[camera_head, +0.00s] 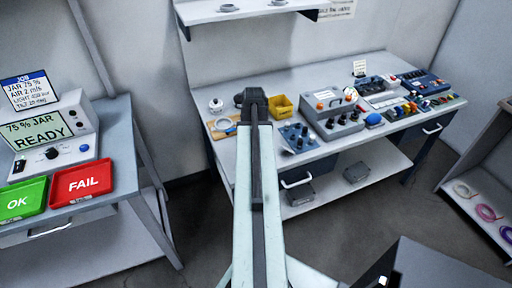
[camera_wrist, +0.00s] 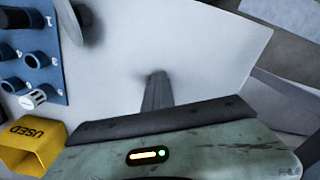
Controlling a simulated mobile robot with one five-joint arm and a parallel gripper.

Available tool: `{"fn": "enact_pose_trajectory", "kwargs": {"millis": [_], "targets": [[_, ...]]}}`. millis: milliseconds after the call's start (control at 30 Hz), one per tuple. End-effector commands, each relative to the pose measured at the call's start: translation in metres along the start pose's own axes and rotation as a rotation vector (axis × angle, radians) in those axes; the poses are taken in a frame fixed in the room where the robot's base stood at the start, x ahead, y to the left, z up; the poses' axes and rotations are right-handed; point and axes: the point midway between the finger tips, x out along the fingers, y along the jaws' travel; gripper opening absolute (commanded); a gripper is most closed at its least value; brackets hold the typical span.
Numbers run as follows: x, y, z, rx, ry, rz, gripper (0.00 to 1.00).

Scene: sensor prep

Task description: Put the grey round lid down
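My gripper (camera_head: 252,97) is at the far end of my extended arm, over the left part of the back workbench (camera_head: 225,165). It shows as a small dark shape from behind, and its fingertips cannot be made out. In the wrist view, one dark narrow finger part (camera_wrist: 157,92) stands out over the pale bench top, and no gap between fingers shows. Whether something is held is hidden.
A yellow bin (camera_head: 282,106) marked USED in the wrist view (camera_wrist: 35,145) stands right of my gripper. A blue block (camera_head: 297,138) with holes is nearby. A small white round object (camera_head: 216,104) and a tan mat (camera_head: 221,125) lie left. Devices crowd the bench's right.

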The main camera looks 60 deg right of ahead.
Motion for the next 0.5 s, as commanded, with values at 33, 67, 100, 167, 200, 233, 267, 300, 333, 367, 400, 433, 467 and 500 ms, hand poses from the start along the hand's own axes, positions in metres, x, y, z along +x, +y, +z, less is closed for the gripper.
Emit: {"fn": "enact_pose_trajectory", "kwargs": {"millis": [33, 67, 100, 167, 200, 233, 267, 300, 333, 367, 400, 433, 467, 500], "targets": [[0.0034, 0.0000, 0.0000, 0.000, 0.000, 0.000, 0.00], [0.0043, 0.0000, 0.0000, 0.000, 0.000, 0.000, 0.00], [0.0056, 0.0000, 0.0001, 0.000, 0.000, 0.000, 0.00], [0.0076, 0.0000, 0.0004, 0.000, 0.000, 0.000, 0.00], [0.0090, -0.0001, 0.0006, 0.001, -0.001, -0.001, 0.00], [0.0098, -0.0003, 0.0008, 0.001, -0.001, -0.001, 0.00], [0.0097, -0.0004, 0.0011, 0.001, -0.002, -0.002, 0.00], [0.0091, -0.0006, 0.0015, 0.001, -0.003, -0.003, 0.00], [0.0092, -0.0008, 0.0018, 0.001, -0.003, -0.003, 0.01], [0.0094, -0.0009, 0.0020, 0.001, -0.004, -0.004, 0.09], [0.0098, -0.0010, 0.0022, 0.002, -0.004, -0.004, 0.20], [0.0101, -0.0010, 0.0024, 0.002, -0.004, -0.004, 0.29], [0.0103, -0.0010, 0.0025, 0.002, -0.004, -0.004, 0.30], [0.0104, -0.0010, 0.0027, 0.002, -0.004, -0.004, 0.30]]}}
